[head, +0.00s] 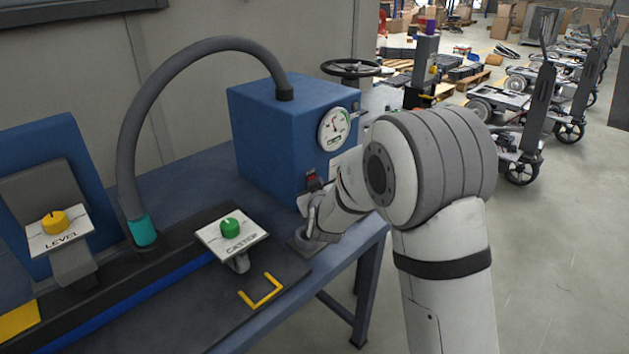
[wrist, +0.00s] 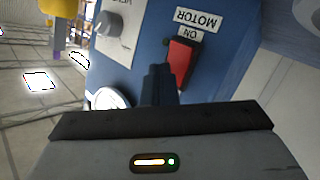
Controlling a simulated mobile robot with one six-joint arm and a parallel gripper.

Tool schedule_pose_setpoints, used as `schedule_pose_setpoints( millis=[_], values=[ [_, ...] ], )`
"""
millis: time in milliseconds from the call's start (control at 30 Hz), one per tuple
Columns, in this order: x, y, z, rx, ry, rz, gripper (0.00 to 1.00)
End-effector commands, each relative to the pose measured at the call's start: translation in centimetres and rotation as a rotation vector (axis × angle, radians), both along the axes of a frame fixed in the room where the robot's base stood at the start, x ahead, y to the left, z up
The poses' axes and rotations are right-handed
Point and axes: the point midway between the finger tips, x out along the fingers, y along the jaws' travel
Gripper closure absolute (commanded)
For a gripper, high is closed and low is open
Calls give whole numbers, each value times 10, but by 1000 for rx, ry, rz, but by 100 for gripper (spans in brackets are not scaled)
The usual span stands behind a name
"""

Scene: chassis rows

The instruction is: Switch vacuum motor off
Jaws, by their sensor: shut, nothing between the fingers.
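The blue vacuum box (head: 265,135) stands on the workbench, with a round gauge (head: 334,128) on its front. In the wrist view, the red motor switch (wrist: 182,58) sits on the blue panel beside an "ON" label (wrist: 190,36) and a "MOTOR" label (wrist: 198,19), both upside down. The switch's exact position is hard to tell. My gripper (wrist: 158,72) is shut and empty, its dark fingertips just left of the switch; I cannot tell whether they touch it. In the head view, my gripper is low at the box's front, partly hidden by my arm.
A grey hose (head: 150,95) arches from the box to a teal fitting (head: 143,231). A green "CASTER" knob (head: 230,228) and a yellow "LEVEL" knob (head: 54,222) are on the bench's left. A dark handwheel (head: 350,68) is behind the box.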

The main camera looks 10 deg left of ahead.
Motion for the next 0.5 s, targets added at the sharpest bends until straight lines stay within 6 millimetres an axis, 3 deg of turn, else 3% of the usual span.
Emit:
schedule_pose_setpoints(
  millis=[500],
  values=[
    [-9,-11,-2,0,0,1,100]
  ],
)
